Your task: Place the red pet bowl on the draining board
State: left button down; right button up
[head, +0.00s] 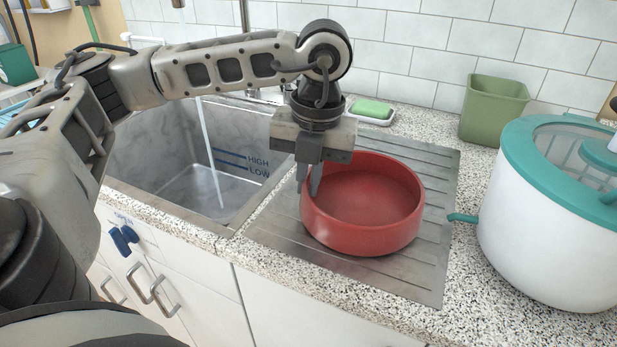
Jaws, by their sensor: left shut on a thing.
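The red pet bowl (375,235) is round, upright and empty. It is over the ridged grey draining board (435,270) to the right of the sink and looks to be resting on it. My left gripper (310,185) comes down from above, shut on the bowl's left wall, with one finger inside the rim and one outside. My right gripper is not in the head view.
Water runs into the sink (150,150), marked HIGH and LOW. A green soap bar (371,109) on a white dish and a green bin (493,108) stand behind. A large white container with a teal lid (550,225) stands close on the right.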

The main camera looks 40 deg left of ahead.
pick_arm(q)
jog(key=shift+f, duration=0.2)
jog(key=c, duration=1.6)
grip_release()
jog(key=shift+c, duration=0.2)
jog(key=shift+o, duration=0.3)
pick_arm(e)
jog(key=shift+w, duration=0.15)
pick_arm(q)
jog(key=shift+r, duration=0.25)
notch_tip(320, 180, up, 12)
jog(key=d+p, duration=0.1)
jog(key=p, duration=0.1)
jog(key=shift+w, duration=0.25)
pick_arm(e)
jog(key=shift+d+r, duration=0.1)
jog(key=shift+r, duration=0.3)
pick_arm(q)
jog(key=shift+f, duration=0.1)
